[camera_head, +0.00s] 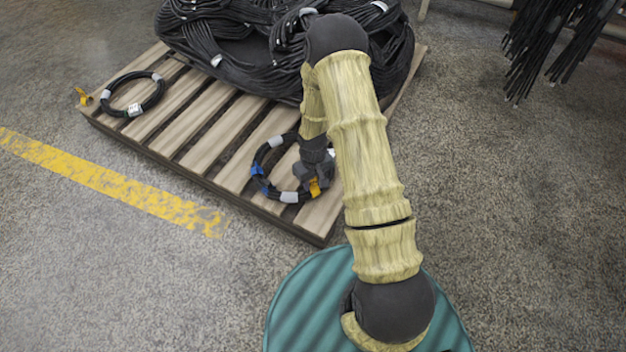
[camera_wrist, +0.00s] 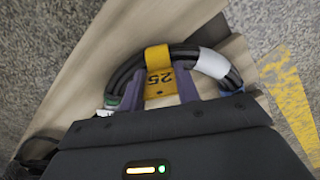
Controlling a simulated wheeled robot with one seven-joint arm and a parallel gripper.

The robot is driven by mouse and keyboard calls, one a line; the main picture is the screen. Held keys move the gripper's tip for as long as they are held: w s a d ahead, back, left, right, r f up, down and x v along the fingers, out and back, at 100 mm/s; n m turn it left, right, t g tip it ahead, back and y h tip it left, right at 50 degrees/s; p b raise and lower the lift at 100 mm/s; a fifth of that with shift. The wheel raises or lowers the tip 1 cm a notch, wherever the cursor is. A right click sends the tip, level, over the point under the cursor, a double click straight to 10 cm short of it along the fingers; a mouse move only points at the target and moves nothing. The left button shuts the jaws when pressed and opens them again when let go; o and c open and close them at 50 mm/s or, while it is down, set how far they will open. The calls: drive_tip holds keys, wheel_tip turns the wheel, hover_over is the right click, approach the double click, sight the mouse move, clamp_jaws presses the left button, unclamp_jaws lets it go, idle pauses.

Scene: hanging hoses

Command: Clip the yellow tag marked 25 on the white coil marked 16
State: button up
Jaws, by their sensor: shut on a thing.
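My gripper (camera_head: 316,170) reaches down to a black hose coil (camera_head: 262,158) with white and blue bands near the pallet's front corner. It is shut on a yellow tag (camera_head: 314,187). In the wrist view the tag (camera_wrist: 160,80) reads 25 and sits between the purple fingers of my gripper (camera_wrist: 159,88). Its upper end lies over the hoses of the coil (camera_wrist: 125,72), touching or very close; I cannot tell whether it is clipped round them. A white band (camera_wrist: 213,63) lies right of the tag. No 16 is legible.
The wooden pallet (camera_head: 215,128) also holds a second banded black coil (camera_head: 152,100) at the left, with another yellow tag (camera_head: 84,97) by the pallet edge. A large hose heap (camera_head: 240,40) fills the back. Loose hoses hang at upper right (camera_head: 545,45). Floor at right is clear.

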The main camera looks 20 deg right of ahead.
drive_tip(key=shift+f, duration=0.6)
idle(0.4)
drive_tip(key=o, duration=1.1)
drive_tip(key=shift+c, duration=0.2)
wheel_tip(320, 180, up, 17)
drive_tip(key=p, duration=0.9)
drive_tip(key=shift+r, duration=0.2)
